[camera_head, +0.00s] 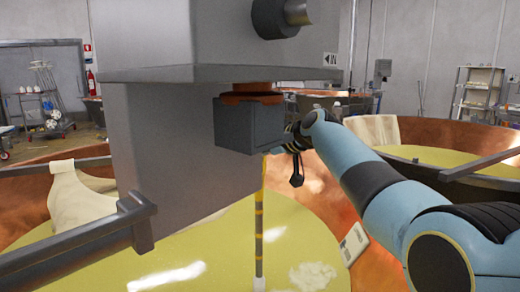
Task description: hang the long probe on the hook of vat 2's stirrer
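The long probe (259,232) is a thin, upright rod with dark and yellow bands and a pale lower end. It stands over the yellow liquid (205,262) in the near copper vat; its upper end is hidden behind the grey box (245,127) of the stirrer. My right gripper (293,160) is just right of that box, close to the probe's top. A dark finger part hangs down; the rest is hidden, so its grip cannot be told. The stirrer housing (160,140) fills the upper left. I cannot make out the hook. My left gripper is out of view.
The near vat's copper wall (315,190) curves behind the probe and carries a white plate (354,243). Dark bars (65,250) cross at left. Another vat (440,140) stands at right. A shelf rack (480,95) and fire extinguisher (91,82) are far back.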

